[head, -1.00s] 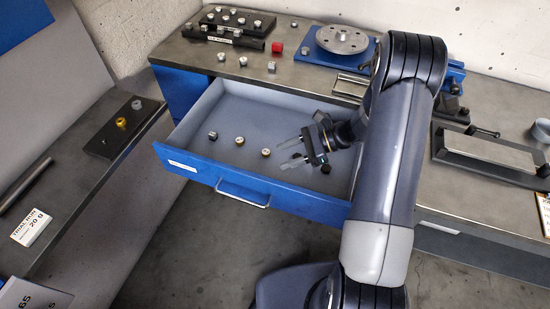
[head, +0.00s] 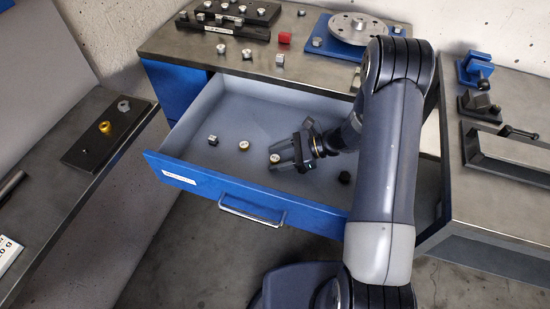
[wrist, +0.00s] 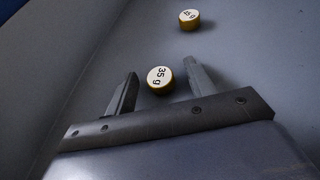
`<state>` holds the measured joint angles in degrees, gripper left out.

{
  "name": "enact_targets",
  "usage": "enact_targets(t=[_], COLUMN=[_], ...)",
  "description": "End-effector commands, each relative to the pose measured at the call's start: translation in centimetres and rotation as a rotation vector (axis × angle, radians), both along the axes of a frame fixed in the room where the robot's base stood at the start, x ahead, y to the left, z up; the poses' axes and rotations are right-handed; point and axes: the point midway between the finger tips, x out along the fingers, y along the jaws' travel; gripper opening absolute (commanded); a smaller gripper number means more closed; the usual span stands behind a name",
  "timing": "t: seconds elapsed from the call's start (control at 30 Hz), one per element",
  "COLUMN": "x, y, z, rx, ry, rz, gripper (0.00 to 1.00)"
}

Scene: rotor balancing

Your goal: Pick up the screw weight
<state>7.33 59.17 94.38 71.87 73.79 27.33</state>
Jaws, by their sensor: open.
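Several small round weights lie on the floor of the open blue drawer (head: 238,203). One gold-sided weight (head: 275,158) with a white top sits between the fingers of my gripper (head: 279,156). In the wrist view this weight (wrist: 160,80) reads "35 g" and lies between the two fingertips (wrist: 161,77), with gaps visible on both sides. My gripper is open and low in the drawer. A second gold-sided weight (wrist: 189,19) lies farther off in the wrist view; its label is too small to read surely. In the head view another gold-sided weight (head: 244,145) and a silver-sided weight (head: 213,140) lie to the left.
A black nut-like piece (head: 345,177) lies in the drawer to the right of my gripper. The drawer walls surround my gripper.

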Motion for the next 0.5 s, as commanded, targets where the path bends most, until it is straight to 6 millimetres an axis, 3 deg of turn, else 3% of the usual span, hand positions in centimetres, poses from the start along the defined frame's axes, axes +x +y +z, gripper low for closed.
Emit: enact_targets(t=[0.17, 0.5], x=[0.01, 0.02], y=[0.01, 0.00], z=[-0.01, 0.01], rx=[0.000, 0.000], ry=[0.000, -0.001], rz=[0.000, 0.000], gripper=[0.52, 0.25])
